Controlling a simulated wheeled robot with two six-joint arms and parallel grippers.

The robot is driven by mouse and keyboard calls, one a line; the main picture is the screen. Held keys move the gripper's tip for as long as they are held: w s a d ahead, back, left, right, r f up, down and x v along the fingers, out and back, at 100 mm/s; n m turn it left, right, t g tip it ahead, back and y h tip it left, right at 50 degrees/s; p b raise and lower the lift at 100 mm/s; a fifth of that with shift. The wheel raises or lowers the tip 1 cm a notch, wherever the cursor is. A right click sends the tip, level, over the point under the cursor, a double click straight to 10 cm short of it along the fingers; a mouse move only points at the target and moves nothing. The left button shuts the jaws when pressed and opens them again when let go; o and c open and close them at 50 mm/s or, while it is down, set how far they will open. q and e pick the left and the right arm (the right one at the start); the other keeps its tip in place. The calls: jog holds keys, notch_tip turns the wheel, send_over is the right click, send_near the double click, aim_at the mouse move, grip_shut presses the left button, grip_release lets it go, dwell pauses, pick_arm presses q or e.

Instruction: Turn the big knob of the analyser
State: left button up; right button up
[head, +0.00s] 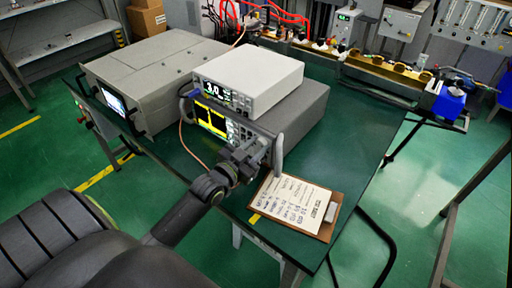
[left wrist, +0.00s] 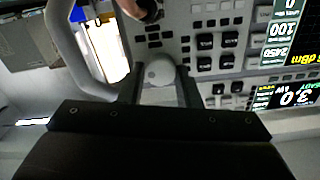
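The analyser (head: 290,112) is a grey box on the green table, with a lit yellow trace on its front screen. My left gripper (head: 262,146) is at the right part of its front panel, beside the grey handle, and hides the knob in the head view. In the left wrist view, the big round pale knob (left wrist: 160,71) sits between the two fingertips of my left gripper (left wrist: 161,80). One finger lies on each side of it, with no clear gap showing. My right gripper is not in view.
A white-topped meter (head: 262,75) rests on the analyser. A large grey generator box (head: 150,70) stands to its left. A clipboard (head: 294,206) lies on the table in front. A grey side handle (left wrist: 72,40) curves close to the left gripper. A copper-coloured cable hangs left of the analyser.

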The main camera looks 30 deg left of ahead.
pick_arm(q)
jog(key=c, duration=0.4)
jog(key=shift+c, duration=0.2)
jog(key=shift+n, duration=0.3)
jog(key=n+p, duration=0.1)
jog(key=n, duration=0.1)
jog(key=shift+n, duration=0.4)
jog(key=shift+n+p, duration=0.65)
jog(key=shift+n, duration=1.55)
jog(key=o, duration=1)
